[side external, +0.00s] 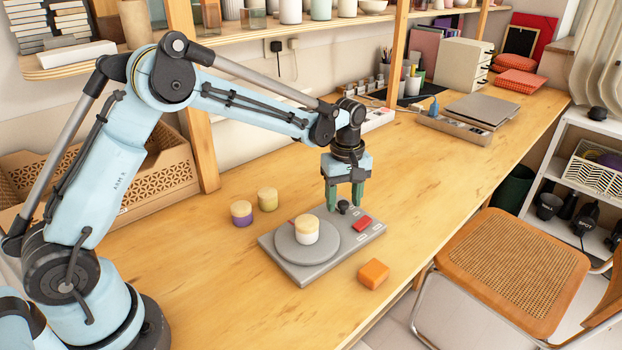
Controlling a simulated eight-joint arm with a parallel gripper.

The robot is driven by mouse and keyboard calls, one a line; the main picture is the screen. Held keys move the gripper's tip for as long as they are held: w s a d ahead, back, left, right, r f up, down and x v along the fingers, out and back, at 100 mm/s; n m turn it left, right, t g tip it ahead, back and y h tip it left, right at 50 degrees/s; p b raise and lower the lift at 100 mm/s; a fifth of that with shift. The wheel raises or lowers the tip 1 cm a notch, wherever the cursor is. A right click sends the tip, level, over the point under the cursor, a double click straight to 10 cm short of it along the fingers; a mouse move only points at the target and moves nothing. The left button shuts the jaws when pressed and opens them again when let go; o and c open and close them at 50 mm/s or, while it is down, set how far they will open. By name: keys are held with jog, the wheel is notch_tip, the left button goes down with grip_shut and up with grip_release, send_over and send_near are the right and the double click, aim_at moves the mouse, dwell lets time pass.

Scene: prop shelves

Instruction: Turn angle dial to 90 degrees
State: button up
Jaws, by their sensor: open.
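A grey device (297,277) lies on the wooden table, with a round turntable disc (286,246) on its left part. A small black knob (343,206), which looks like the angle dial, sits near its far edge. Its angle marks are too small to read. A red button (362,223) is to the right of the knob. My gripper (344,203) points down with its green fingers apart, one on each side of the knob. I cannot tell whether they touch it. A cream cylinder with a wooden top (306,231) stands on the disc.
An orange block (373,273) lies in front of the device. A purple-banded cylinder (241,213) and a green cylinder (267,198) stand behind it to the left. A chair (512,270) is at the table's right edge. The table between the device and the far clutter is clear.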

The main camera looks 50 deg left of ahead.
grip_shut()
jog(key=shift+m, duration=0.4)
jog(key=m, duration=0.3)
jog(key=shift+m, duration=0.4)
jog(key=m, duration=0.4)
jog(key=shift+m, duration=0.3)
jog(key=m, duration=0.4)
jog(key=shift+m, duration=2.2)
